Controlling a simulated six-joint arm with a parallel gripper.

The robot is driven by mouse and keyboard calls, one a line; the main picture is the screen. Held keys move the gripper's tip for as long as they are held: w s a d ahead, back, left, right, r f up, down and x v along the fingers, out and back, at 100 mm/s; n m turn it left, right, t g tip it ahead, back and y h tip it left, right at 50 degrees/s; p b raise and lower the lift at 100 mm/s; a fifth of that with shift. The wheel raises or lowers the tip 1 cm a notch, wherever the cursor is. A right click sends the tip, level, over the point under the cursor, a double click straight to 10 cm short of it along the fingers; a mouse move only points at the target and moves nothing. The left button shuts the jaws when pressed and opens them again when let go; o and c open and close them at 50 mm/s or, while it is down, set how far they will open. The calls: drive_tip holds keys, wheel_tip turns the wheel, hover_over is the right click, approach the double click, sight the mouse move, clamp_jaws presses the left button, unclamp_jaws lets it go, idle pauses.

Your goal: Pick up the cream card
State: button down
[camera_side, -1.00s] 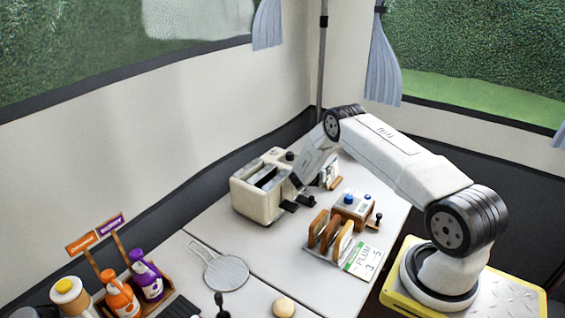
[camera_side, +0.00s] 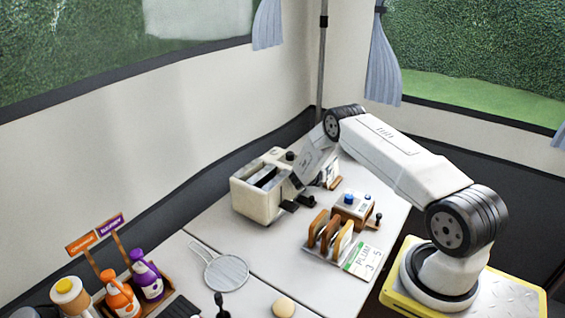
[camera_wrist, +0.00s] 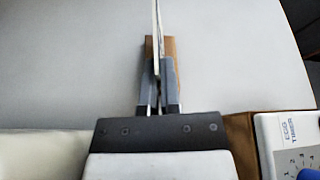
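The cream card is seen edge-on as a thin pale upright strip (camera_wrist: 156,35) in the wrist view. A brown wooden piece (camera_wrist: 170,48) shows just behind it, low down. My gripper (camera_wrist: 157,72) has its two grey fingers on either side of the card, close together. Whether they press on it cannot be made out. In the side view the card (camera_side: 333,170) appears as a small pale patch by a wooden block (camera_side: 334,183), partly hidden by my wrist. My gripper (camera_side: 303,201) is low beside the toaster there.
A cream toaster (camera_side: 252,205) stands close on the left. An egg timer (camera_side: 352,204) and a rack (camera_side: 318,249) with wooden-edged pieces stand in front. A strainer (camera_side: 226,272) lies at the front left.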

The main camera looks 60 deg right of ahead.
drive_tip(key=shift+r, duration=0.15)
idle(0.7)
drive_tip(key=shift+r, duration=0.9)
drive_tip(key=s+a+r, duration=0.8)
drive_tip(key=s+r, duration=0.3)
drive_tip(key=shift+a, duration=0.3)
